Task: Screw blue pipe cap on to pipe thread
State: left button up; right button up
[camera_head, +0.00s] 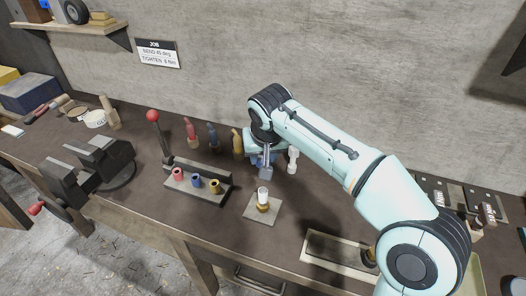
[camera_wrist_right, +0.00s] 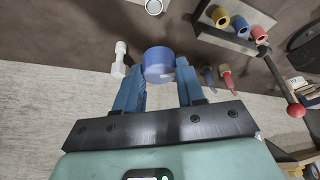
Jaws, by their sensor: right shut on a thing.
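My right gripper (camera_head: 265,168) hangs above the bench, behind the pipe. In the right wrist view it (camera_wrist_right: 160,66) is shut on the blue pipe cap (camera_wrist_right: 158,63), a short round blue piece between its fingertips. The upright pipe (camera_head: 263,194), with a white upper part and brass-coloured lower part, stands on a square plate (camera_head: 258,211). Its round white open end shows at the top of the right wrist view (camera_wrist_right: 154,6). Cap and pipe are apart. The thread itself is too small to make out. My left gripper is not in view.
A block (camera_head: 205,193) holding red, blue and brass rings stands left of the pipe, beside a red-knobbed lever (camera_head: 153,118). Red, blue, yellow and white fittings (camera_head: 293,159) stand near the wall. A vise (camera_head: 88,168) is at left, a shallow tray (camera_head: 335,252) at front right.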

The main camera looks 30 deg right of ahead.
jog(key=b, duration=0.4)
send_over(262, 188)
jog(key=s, duration=0.1)
jog(key=f, duration=0.6)
jog(key=shift+s+a+f, duration=0.15)
jog(key=shift+s+f, duration=0.05)
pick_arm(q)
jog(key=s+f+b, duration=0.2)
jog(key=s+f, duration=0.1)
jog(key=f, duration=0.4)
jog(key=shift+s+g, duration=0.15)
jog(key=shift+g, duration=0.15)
pick_arm(e)
jog(key=shift+f, duration=1.6)
jog(key=shift+f, duration=0.1)
jog(key=shift+f+b, duration=0.7)
jog(key=shift+f, duration=0.35)
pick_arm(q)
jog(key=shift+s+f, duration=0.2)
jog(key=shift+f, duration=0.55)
pick_arm(e)
jog(key=o, duration=1.1)
